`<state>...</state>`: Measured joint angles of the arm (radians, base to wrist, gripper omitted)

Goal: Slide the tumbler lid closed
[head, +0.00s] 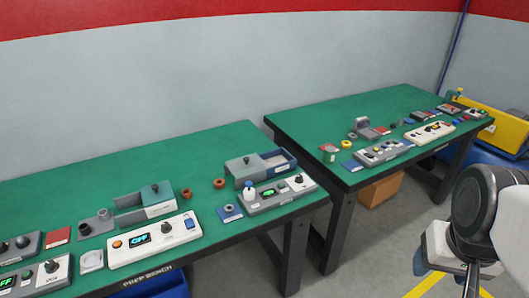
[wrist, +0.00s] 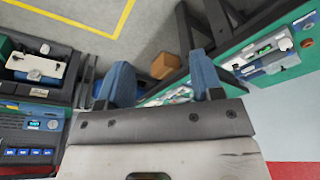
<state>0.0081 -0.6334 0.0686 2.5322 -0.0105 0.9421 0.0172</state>
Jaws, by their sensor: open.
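I cannot tell for sure which thing is the tumbler. On the left green bench, a blue box (head: 284,157) has a grey lid (head: 248,166) with a dark knob over its left part; its right part is open. Left of it is a grey box (head: 128,205) with a similar knobbed lid (head: 156,190) over its right part. My gripper (wrist: 162,82) shows in the wrist view with two blue fingers spread apart and nothing between them. In the head view my arm is at the lower right, well away from both boxes.
The left bench (head: 90,175) also holds a white control unit (head: 155,241), a grey control unit (head: 278,194) and two small brown cups. A gap of floor separates it from the right bench (head: 300,120), which carries several devices. A cardboard box (head: 382,188) sits beneath that bench.

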